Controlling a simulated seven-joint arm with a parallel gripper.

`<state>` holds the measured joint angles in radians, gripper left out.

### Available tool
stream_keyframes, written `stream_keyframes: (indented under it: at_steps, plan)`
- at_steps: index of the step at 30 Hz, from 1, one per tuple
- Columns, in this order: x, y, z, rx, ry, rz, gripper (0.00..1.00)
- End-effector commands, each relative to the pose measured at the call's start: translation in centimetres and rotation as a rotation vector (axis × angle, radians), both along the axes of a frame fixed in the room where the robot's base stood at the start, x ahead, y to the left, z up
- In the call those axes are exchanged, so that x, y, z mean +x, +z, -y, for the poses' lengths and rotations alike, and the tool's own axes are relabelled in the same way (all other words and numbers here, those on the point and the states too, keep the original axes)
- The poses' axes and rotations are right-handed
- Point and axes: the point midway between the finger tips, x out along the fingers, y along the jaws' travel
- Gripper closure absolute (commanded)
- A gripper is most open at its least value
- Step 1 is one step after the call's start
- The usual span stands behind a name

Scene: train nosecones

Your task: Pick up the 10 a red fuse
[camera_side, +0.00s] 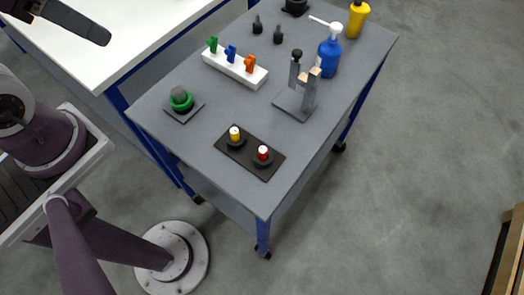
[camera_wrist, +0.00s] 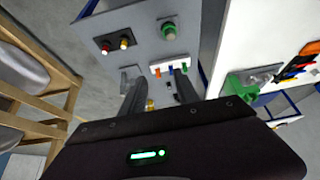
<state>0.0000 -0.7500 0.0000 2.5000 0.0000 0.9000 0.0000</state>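A white block (camera_side: 228,68) on the grey cart holds a green fuse-like piece (camera_side: 213,44), a blue one (camera_side: 231,53) and an orange one (camera_side: 250,63), all upright. None looks clearly red in the side view; the orange one looks orange-red in the wrist view (camera_wrist: 157,71). The block also shows in the wrist view (camera_wrist: 170,64), beyond my fingertips. My gripper (camera_wrist: 160,80) is open, with its fingers apart and nothing held. In the side view, a dark part of it shows at the top left, over the white table and away from the block.
A black plate (camera_side: 270,172) bears yellow-topped and red-topped round pieces. A green-ringed piece (camera_side: 181,99), a grey upright fixture (camera_side: 294,101), a blue bottle (camera_side: 328,57) and a yellow bottle (camera_side: 357,18) also stand on the cart. A white table (camera_side: 135,35) adjoins at left.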

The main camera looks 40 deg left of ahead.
Motion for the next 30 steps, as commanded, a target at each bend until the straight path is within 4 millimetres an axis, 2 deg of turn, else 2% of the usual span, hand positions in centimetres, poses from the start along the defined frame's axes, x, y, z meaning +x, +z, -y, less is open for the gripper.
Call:
stream_keyframes:
  at_steps: [7, 8, 9, 16, 18, 20, 23, 24, 25, 27, 29, 30]
  plan:
    - [0.0, 0.0, 0.0, 0.0, 0.0, 0.0, 0.63]
    - [0.0, 0.0, 0.0, 0.0, 0.0, 0.0, 0.57]
    - [0.0, 0.0, 0.0, 0.0, 0.0, 0.0, 0.56]
    - [0.0, 0.0, 0.0, 0.0, 0.0, 0.0, 0.56]
    - [0.8, -0.1, -0.4, 0.024, -0.007, 0.002, 0.56]
    - [2.9, -0.5, -1.4, 0.084, -0.03, 0.008, 0.56]
    - [9.0, -2.2, -3.3, 0.248, -0.156, 0.034, 0.56]
    - [11.8, -3.3, -3.7, 0.311, -0.242, 0.05, 0.56]
    - [13.7, -4.3, -3.7, 0.347, -0.312, 0.063, 0.56]
    - [17.6, -7.4, -2.8, 0.395, -0.499, 0.097, 0.56]
    - [19.9, -10.6, -0.9, 0.391, -0.671, 0.134, 0.56]
    - [20.8, -12.9, 0.7, 0.363, -0.789, 0.161, 0.56]
